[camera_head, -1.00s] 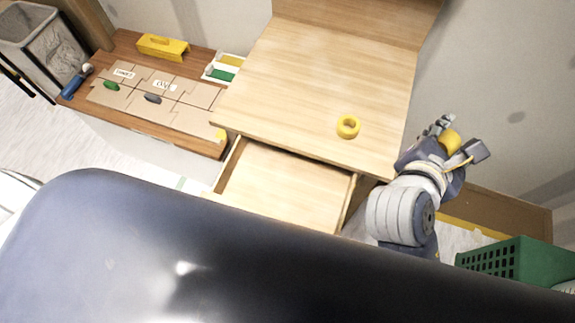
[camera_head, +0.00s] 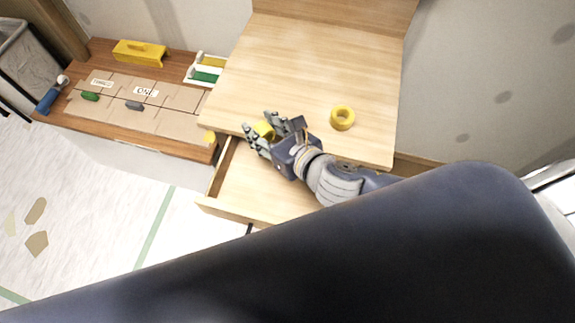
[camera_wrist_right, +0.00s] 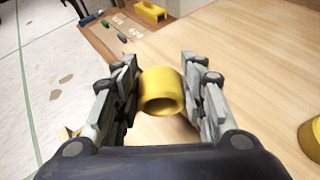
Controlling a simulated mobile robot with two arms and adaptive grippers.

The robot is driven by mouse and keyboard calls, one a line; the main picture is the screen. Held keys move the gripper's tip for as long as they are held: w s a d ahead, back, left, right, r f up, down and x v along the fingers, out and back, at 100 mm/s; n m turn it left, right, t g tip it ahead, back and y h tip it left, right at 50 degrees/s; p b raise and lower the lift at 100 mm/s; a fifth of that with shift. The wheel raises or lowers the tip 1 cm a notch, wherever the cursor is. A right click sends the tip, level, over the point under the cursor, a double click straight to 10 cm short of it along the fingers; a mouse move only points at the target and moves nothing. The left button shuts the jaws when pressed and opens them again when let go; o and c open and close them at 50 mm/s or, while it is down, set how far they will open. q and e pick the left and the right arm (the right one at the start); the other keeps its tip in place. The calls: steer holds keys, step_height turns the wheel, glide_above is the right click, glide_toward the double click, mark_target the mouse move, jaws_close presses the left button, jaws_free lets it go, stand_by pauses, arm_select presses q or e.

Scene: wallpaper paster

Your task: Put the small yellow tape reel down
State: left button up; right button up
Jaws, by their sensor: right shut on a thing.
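My right gripper (camera_head: 272,128) is shut on the small yellow tape reel (camera_head: 264,129), above the front left part of the wooden desk (camera_head: 300,62). In the right wrist view the reel (camera_wrist_right: 162,92) sits between the two fingers with its round opening toward the camera. The desk surface shows beyond it; the exact height of the reel above the desk cannot be told. A second yellow tape reel (camera_head: 342,118) lies flat on the desk to the right, apart from the gripper. It also shows at the right edge of the wrist view (camera_wrist_right: 312,140). My left gripper is not in view.
An open drawer (camera_head: 262,190) juts out below the desk's front edge. The middle and back of the desk are clear.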

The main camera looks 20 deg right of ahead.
step_height(320, 180, down, 6)
steer(key=s+n+g+y, duration=0.1)
steer(key=s+n+y, duration=0.1)
steer(key=s+n, duration=0.1)
steer(key=b, duration=0.3)
glide_above(274, 182)
steer(key=shift+y, duration=0.3)
step_height(274, 182, down, 7)
steer(key=shift+f+b, duration=0.55)
steer(key=shift+f, duration=1.4)
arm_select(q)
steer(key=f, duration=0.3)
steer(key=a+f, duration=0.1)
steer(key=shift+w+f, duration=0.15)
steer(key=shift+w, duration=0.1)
arm_select(e)
steer(key=shift+w, duration=0.1)
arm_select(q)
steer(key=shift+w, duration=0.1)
